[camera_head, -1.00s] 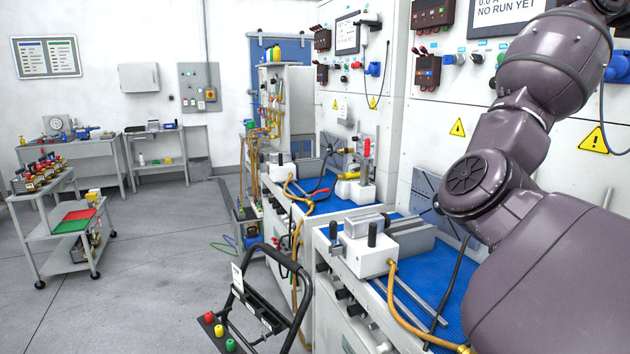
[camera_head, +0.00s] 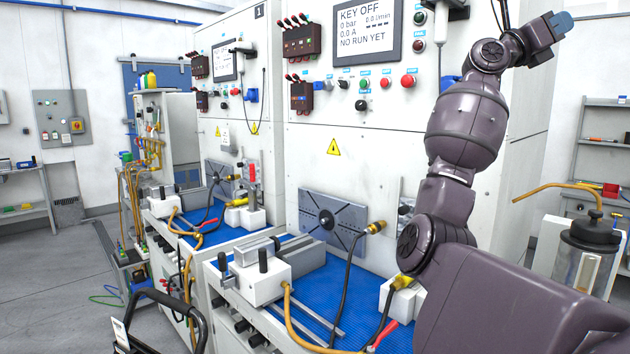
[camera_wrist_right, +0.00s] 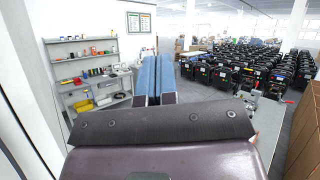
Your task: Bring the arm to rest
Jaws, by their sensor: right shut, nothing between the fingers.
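My right arm rises on the right of the head view, in front of the white test bench (camera_head: 400,140). Its right gripper (camera_head: 562,23) is held high at the top right, well above the bench top, with blue fingers. In the right wrist view the two blue fingers (camera_wrist_right: 155,66) lie close side by side and hold nothing; they point out into the room, clear of contact. The left gripper is not in view.
The bench has a blue work mat (camera_head: 325,290), a white clamp block (camera_head: 262,273) and hoses. A display (camera_head: 365,30) reads "KEY OFF". Shelves (camera_wrist_right: 88,70) and rows of black machines (camera_wrist_right: 245,68) show in the wrist view. A glass-sided canister (camera_head: 588,255) stands right.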

